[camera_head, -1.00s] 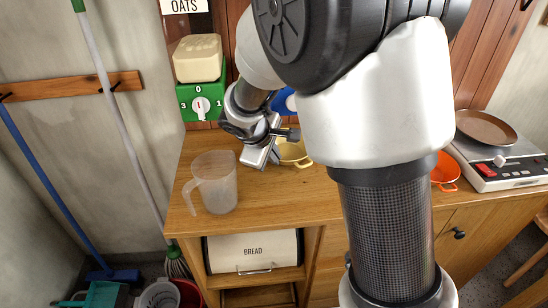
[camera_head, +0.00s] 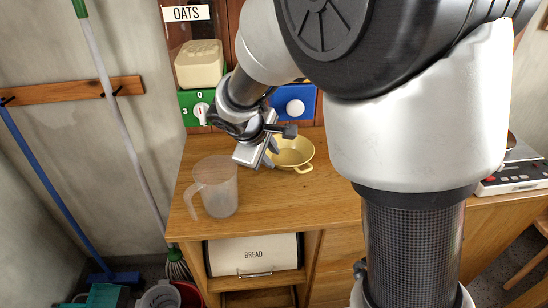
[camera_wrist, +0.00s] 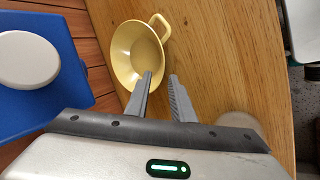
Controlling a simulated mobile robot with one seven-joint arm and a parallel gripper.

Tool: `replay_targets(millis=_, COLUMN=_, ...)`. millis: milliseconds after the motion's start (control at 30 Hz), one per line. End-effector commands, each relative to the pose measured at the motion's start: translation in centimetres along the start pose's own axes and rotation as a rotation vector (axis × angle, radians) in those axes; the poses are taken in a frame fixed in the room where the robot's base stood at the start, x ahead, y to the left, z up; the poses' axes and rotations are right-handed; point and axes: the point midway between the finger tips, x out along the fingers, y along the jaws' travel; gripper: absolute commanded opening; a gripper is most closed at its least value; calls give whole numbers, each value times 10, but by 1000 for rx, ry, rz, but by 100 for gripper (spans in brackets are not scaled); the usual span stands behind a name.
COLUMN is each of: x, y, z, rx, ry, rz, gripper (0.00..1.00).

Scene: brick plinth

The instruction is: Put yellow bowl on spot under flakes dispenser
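The yellow bowl (camera_head: 293,153) stands upright on the wooden counter, below and in front of a blue block with a white knob (camera_head: 295,107); any label above that block is hidden by my arm. In the wrist view the bowl (camera_wrist: 125,45) looks empty, with a loop handle at its far side. My gripper (camera_head: 262,156) is at the bowl's left side in the head view. In the wrist view my gripper (camera_wrist: 160,76) is open, one fingertip over the bowl's near rim and the other just outside it. I cannot tell whether either finger touches the bowl.
A clear measuring jug (camera_head: 214,186) stands on the counter left of my gripper. A green dispenser block (camera_head: 190,108) under the OATS sign (camera_head: 187,13) is behind it. A scale (camera_head: 515,172) stands at the right. The front middle of the counter (camera_head: 300,200) is clear.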

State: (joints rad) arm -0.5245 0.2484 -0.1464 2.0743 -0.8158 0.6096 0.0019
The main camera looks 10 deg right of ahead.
Motion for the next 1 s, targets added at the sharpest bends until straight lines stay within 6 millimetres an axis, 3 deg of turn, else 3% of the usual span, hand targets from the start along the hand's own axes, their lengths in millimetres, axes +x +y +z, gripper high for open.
replay_targets(millis=33, x=-16, y=2, z=-1, rx=1, ry=5, rz=2, gripper=22)
replay_targets(millis=200, x=-49, y=1, z=0, rx=-1, ry=3, rz=1, gripper=22)
replay_targets(millis=433, x=-73, y=1, z=2, rx=5, ry=0, rz=-1, gripper=22)
replay_targets(millis=500, x=-79, y=3, z=10, rx=37, ry=-1, rz=-9, gripper=22)
replay_targets(millis=567, x=-87, y=6, z=25, rx=96, ry=-2, rz=-23, gripper=22)
replay_targets(millis=733, x=-125, y=8, z=98, rx=405, ry=8, rz=-103, gripper=22)
replay_targets(millis=900, x=-166, y=-18, z=161, rx=747, ry=48, rz=-192, gripper=22)
replay_targets(millis=1000, x=-183, y=-36, z=181, rx=902, ry=81, rz=-230, gripper=22)
